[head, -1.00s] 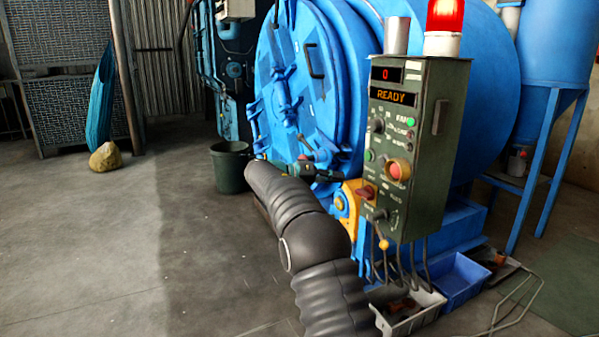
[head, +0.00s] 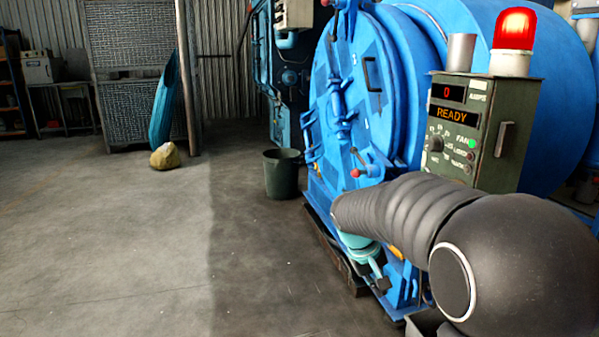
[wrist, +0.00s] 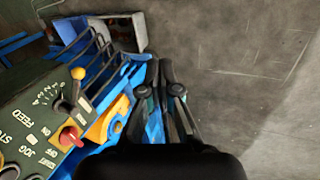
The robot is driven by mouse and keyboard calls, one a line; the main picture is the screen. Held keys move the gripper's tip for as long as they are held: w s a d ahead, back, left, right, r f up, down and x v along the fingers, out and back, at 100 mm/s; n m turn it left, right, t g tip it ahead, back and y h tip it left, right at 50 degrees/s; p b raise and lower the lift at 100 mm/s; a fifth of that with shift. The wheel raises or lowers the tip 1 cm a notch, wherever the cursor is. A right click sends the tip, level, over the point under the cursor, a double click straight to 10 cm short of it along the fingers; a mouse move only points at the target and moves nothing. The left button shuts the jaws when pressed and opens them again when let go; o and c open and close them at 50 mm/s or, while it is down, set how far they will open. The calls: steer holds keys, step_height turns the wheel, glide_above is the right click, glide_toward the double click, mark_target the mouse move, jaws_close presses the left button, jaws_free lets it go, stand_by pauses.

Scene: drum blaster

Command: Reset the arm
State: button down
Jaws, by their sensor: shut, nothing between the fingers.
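My arm reaches across the right of the head view, its dark ribbed sleeve bent in front of the blue drum machine (head: 350,90). My gripper (wrist: 160,66) shows in the wrist view with its dark fingers together and nothing between them. In the head view, only part of the gripper end (head: 378,275) shows below the sleeve, low in front of the machine. The green control box (head: 505,130) reads 0 and READY, and my arm hides its lower part.
A red beacon (head: 514,30) is lit above the box. A dark green bucket (head: 281,174) stands by the drum door. A tan rock (head: 165,156) lies farther back. The floor (head: 110,250) at the left is clear. A blue bin (wrist: 70,30) lies beyond the panel.

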steer(key=s+r+t+y+p, duration=0.1)
steer(key=s+r, duration=0.2)
steer(key=s, duration=0.5)
steer(key=s+a+r+m+t+y+p, duration=0.1)
steer(key=s+r, duration=0.3)
steer(key=s, duration=0.5)
steer(key=s+a+r+m+t+y+p, duration=0.1)
steer(key=s+r+t+y+p, duration=0.1)
steer(key=s, duration=0.7)
steer(key=shift+s+r, duration=0.2)
steer(key=shift+r, duration=0.5)
